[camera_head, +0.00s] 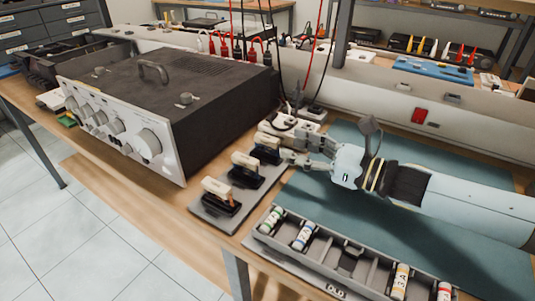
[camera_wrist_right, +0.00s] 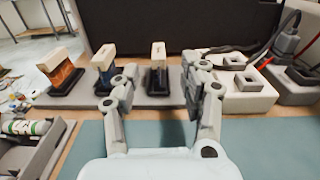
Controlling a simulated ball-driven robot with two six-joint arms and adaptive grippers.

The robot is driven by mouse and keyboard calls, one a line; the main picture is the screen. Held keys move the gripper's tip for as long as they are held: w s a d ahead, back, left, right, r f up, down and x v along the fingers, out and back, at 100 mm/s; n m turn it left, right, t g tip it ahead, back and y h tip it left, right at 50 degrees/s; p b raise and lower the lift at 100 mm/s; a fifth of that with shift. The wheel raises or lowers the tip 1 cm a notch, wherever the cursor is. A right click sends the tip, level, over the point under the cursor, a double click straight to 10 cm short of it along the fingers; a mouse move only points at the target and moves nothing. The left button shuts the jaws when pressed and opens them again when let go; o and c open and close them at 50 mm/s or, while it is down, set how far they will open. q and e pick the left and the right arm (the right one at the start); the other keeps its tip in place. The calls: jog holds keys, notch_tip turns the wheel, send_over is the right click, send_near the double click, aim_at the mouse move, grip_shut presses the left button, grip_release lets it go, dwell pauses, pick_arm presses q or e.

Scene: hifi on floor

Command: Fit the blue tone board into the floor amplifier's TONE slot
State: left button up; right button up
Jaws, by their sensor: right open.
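Three boards with cream handles stand upright in black holders on a grey rack. The middle board (camera_head: 242,168) looks blue on its face in the right wrist view (camera_wrist_right: 104,76). The nearest board (camera_head: 218,192) is orange-brown; the far one (camera_wrist_right: 158,68) looks dark. My right gripper (camera_head: 287,147) is open and empty at the far end of the rack, its fingers either side of the dark board's line of sight in the wrist view (camera_wrist_right: 162,92). Whether they flank that board is unclear. A large black amplifier (camera_head: 190,85) with silver knobs stands left; no TONE slot can be made out.
A grey tray (camera_head: 330,262) holds several labelled cylinders along the front edge. White and grey socketed blocks (camera_wrist_right: 245,90) with cables stand right of the boards in the wrist view. Red and black leads hang behind the amplifier. The teal mat (camera_head: 440,240) has free room.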

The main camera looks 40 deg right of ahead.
aim_at(278, 146)
jog(key=shift+s+f, duration=0.1)
jog(key=shift+f, duration=0.8)
jog(key=shift+w+a+r, duration=0.25)
jog(key=shift+w+r, duration=0.1)
jog(key=shift+w, duration=0.05)
jog(key=shift+w+a+f, duration=0.1)
jog(key=shift+w, duration=0.25)
jog(key=p+x, duration=0.1)
jog(key=x, duration=0.4)
jog(key=shift+w+a, duration=0.2)
jog(key=shift+w, duration=0.3)
pick_arm(q)
jog(key=shift+w+r, duration=0.15)
jog(key=shift+r, duration=0.25)
pick_arm(e)
grip_shut()
